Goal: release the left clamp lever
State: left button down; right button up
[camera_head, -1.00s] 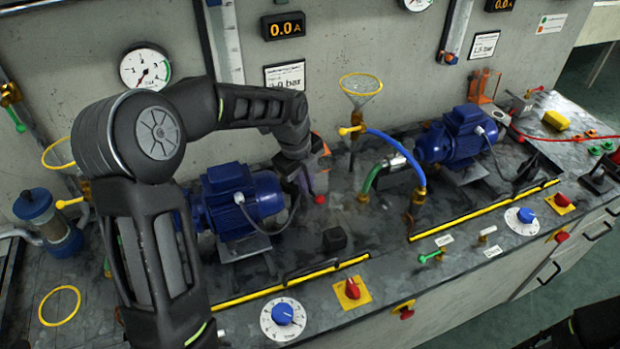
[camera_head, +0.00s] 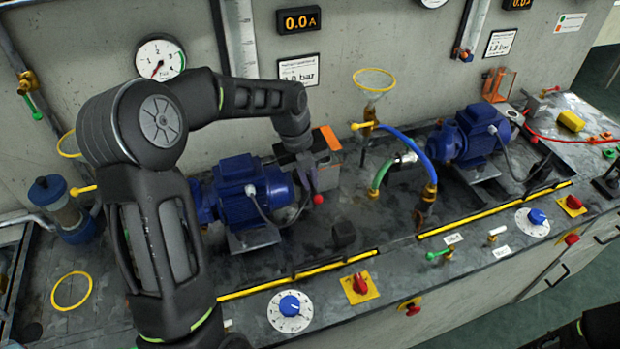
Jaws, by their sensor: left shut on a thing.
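The left clamp lever shows mainly as a red ball knob (camera_head: 318,199) just right of the left blue motor (camera_head: 245,192). My left gripper (camera_head: 308,186) reaches down over it from behind the motor. Its fingers are shut on the lever, with the red knob showing at their lower right. The lever's shaft and the exact grip are mostly hidden by the fingers. My right gripper is not in view; a dark part at the bottom right corner is probably my right arm.
A grey box with an orange top (camera_head: 330,140) stands close behind the gripper. A funnel (camera_head: 373,84) and the blue hose (camera_head: 408,140) are to the right. A small black block (camera_head: 343,233) lies in front. A red switch (camera_head: 359,284) and a blue dial (camera_head: 289,306) sit at the front edge.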

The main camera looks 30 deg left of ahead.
pick_arm(q)
jog(key=c, duration=1.8)
grip_release()
jog(key=shift+a, duration=0.1)
jog(key=shift+r, duration=0.15)
notch_tip(320, 180, up, 8)
jog(key=s+a+b, duration=0.1)
jog(key=shift+f, duration=0.25)
